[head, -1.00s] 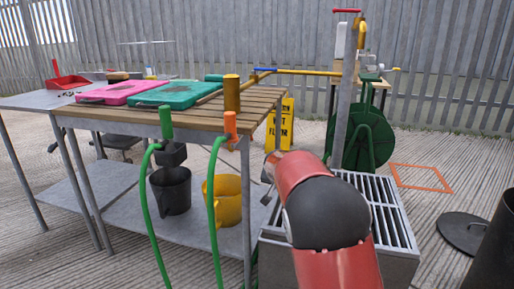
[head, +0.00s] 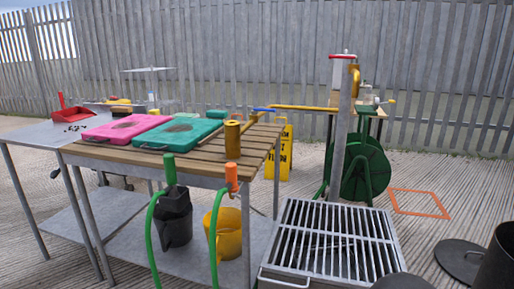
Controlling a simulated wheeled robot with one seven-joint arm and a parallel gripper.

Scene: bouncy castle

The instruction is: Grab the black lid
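The black lid (head: 460,261) is a dark round disc with a small handle on top. It lies flat on the ribbed ground at the right of the head view. A dark bin (head: 494,265) stands just to its right, cut off by the picture edge, and hides part of the lid's right side. My gripper is not in view. A dark rounded shape at the bottom edge, left of the lid, appears to be part of my arm.
A metal grate (head: 330,245) on a low box stands left of the lid. An orange square outline (head: 418,204) marks the ground behind the lid. A green hose reel (head: 366,172) and a slatted table (head: 262,140) stand farther back and left. The ground around the outline is clear.

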